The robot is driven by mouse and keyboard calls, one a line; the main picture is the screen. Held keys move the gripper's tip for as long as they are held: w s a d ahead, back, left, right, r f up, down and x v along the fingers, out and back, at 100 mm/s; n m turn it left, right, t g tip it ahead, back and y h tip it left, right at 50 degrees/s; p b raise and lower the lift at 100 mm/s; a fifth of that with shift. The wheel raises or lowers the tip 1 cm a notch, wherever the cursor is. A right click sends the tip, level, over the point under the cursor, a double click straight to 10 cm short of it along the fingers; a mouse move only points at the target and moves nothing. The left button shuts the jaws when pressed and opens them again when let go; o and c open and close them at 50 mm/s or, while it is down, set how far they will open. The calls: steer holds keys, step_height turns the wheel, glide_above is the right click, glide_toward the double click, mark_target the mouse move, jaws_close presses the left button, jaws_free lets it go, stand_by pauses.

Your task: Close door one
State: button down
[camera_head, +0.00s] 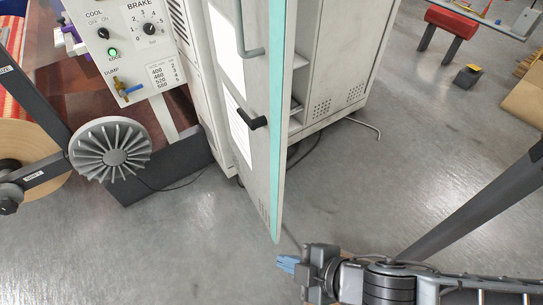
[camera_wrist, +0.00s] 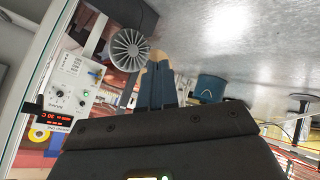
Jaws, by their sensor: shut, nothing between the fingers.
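Door one seems to be the tall cabinet door (camera_head: 243,130), pale grey with a teal edge and white sheets on its face. It stands open, swung out from the grey cabinet (camera_head: 335,65), with shelves showing behind it. It has a black lever handle (camera_head: 252,123) and a grey bar handle higher up. My gripper (camera_head: 286,264), with blue fingers, is shut and empty, low in front of the door's bottom corner, apart from it as far as I can tell. In the wrist view the blue fingers (camera_wrist: 155,85) show, and a pale door edge runs along the left.
A control panel (camera_head: 135,45) with a brake dial and a finned grey wheel (camera_head: 110,148) stand left of the door. A tape reel (camera_head: 30,180) is at the far left. A bent rod (camera_head: 367,127) lies by the cabinet base. The floor in front is clear.

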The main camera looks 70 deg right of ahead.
steer(key=w+d+f+n+g+h, duration=0.1)
steer(key=w+d+f+h, duration=0.1)
steer(key=w+f+h, duration=0.15)
steer(key=m+g+h, duration=0.5)
steer(key=g+h, duration=0.2)
steer(key=h, duration=0.6)
glide_toward(278, 144)
steer(key=w+a, duration=0.2)
steer(key=a, duration=0.5)
steer(key=shift+m, duration=0.3)
steer(key=d, duration=0.4)
steer(key=d+p, duration=0.1)
steer(key=d, duration=0.3)
steer(key=s+d, duration=0.1)
steer(key=d, duration=0.3)
steer(key=shift+d+p, duration=0.2)
steer(key=shift+p, duration=0.2)
steer(key=shift+s+d, duration=0.2)
steer(key=shift+d, duration=0.1)
